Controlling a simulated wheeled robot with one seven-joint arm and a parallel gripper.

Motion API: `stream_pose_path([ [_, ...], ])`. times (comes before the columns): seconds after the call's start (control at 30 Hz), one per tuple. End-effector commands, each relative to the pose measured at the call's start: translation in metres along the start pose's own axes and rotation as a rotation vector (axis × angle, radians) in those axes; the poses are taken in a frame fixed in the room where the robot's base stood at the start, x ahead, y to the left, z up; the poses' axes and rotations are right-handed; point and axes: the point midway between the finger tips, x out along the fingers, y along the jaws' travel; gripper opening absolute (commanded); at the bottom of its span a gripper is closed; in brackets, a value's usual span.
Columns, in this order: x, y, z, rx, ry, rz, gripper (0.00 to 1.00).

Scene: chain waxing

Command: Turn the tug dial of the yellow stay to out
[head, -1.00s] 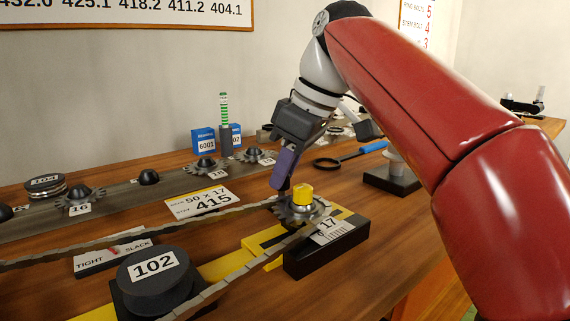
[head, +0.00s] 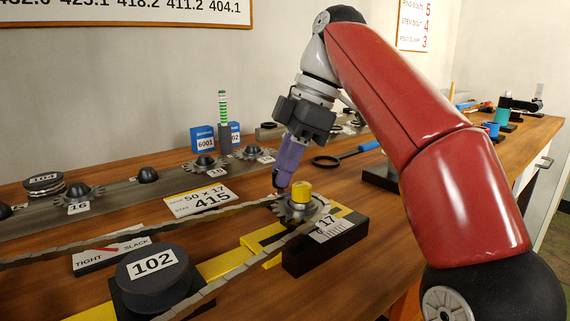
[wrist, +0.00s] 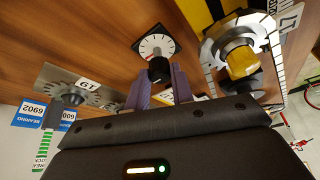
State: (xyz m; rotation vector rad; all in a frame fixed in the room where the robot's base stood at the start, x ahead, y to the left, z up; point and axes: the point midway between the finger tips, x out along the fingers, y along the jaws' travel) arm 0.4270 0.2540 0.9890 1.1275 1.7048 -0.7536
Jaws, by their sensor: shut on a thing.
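The yellow stay (head: 226,264) is a yellow bar on the bench, with a toothed wheel marked 17 (head: 300,212) and a yellow nut (head: 302,191) at its far end. In the wrist view a dial (wrist: 155,44) has a white ticked face on a dark square plate and a black knob (wrist: 159,70). My gripper's purple fingers (wrist: 159,88) are shut on this knob. In the head view my gripper (head: 281,183) points down just behind the wheel, and the dial is hidden there. The dial's lettering is too small to read.
A chain (head: 180,222) runs around wheel 17, close to my fingers. A black drum marked 102 (head: 152,279) stands in front, beside a TIGHT/SLACK gauge (head: 112,256). A rail with several toothed wheels (head: 79,198) lies behind. A magnifier (head: 326,161) lies to the right.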

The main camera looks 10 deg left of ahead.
Motion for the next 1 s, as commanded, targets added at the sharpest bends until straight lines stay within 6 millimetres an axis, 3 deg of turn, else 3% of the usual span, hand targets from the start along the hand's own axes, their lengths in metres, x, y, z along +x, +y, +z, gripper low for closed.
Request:
stream_pose_path([
  [0.43,-0.0007,0.0002,-0.0007,-0.009,0.001,0.0,0.01],
  [0.47,-0.0007,0.0002,-0.0007,-0.009,0.001,0.0,0.27],
  [0.6,-0.0006,0.0001,-0.0005,-0.008,0.001,-0.001,0.45],
  [1.0,-0.0018,-0.0053,-0.0056,-0.007,0.0,-0.001,0.45],
])
